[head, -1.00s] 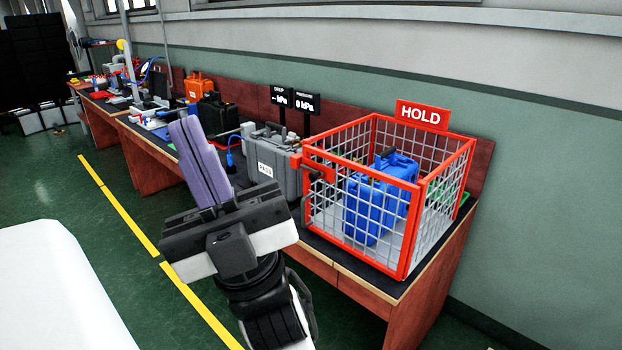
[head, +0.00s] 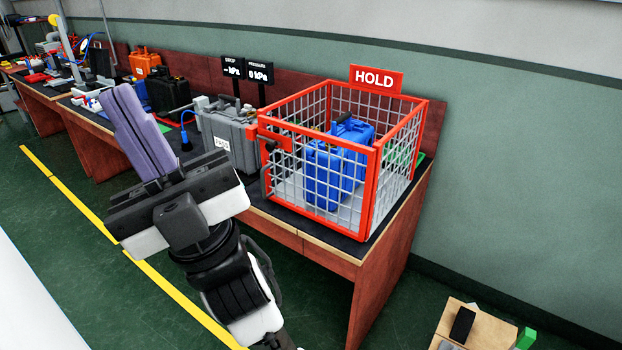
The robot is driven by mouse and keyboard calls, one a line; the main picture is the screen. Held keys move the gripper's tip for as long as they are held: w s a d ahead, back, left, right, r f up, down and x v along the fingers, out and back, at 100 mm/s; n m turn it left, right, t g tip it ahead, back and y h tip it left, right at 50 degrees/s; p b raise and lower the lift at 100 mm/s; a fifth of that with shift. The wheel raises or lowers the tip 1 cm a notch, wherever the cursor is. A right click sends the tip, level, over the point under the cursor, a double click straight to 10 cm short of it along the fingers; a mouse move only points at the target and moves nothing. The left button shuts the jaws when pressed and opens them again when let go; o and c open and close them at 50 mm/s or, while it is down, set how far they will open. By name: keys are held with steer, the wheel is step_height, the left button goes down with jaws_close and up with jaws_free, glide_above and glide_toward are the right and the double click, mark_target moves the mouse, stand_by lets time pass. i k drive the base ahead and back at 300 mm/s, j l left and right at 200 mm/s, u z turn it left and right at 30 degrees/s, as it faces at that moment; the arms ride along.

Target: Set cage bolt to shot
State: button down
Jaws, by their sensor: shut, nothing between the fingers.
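The red-framed wire cage (head: 372,190) stands on the right end of the bench under a HOLD sign (head: 376,79). A blue case (head: 330,165) is inside it. A small dark fitting, which looks like the bolt (head: 270,146), sits on the cage's near-left post, with a grey bar handle (head: 265,180) below it. I cannot tell the bolt's position at this size. My gripper (head: 122,97) is left of the cage, apart from it, with its purple fingers shut and empty, pointing up and to the left.
A grey case (head: 228,142) stands close left of the cage, with two pressure displays (head: 246,70) behind it. A black case (head: 168,93) and an orange case (head: 144,63) stand farther left. A wooden box (head: 450,325) is at lower right. The floor before the bench is open.

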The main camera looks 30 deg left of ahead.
mark_target(270, 146)
steer(key=j, duration=1.65)
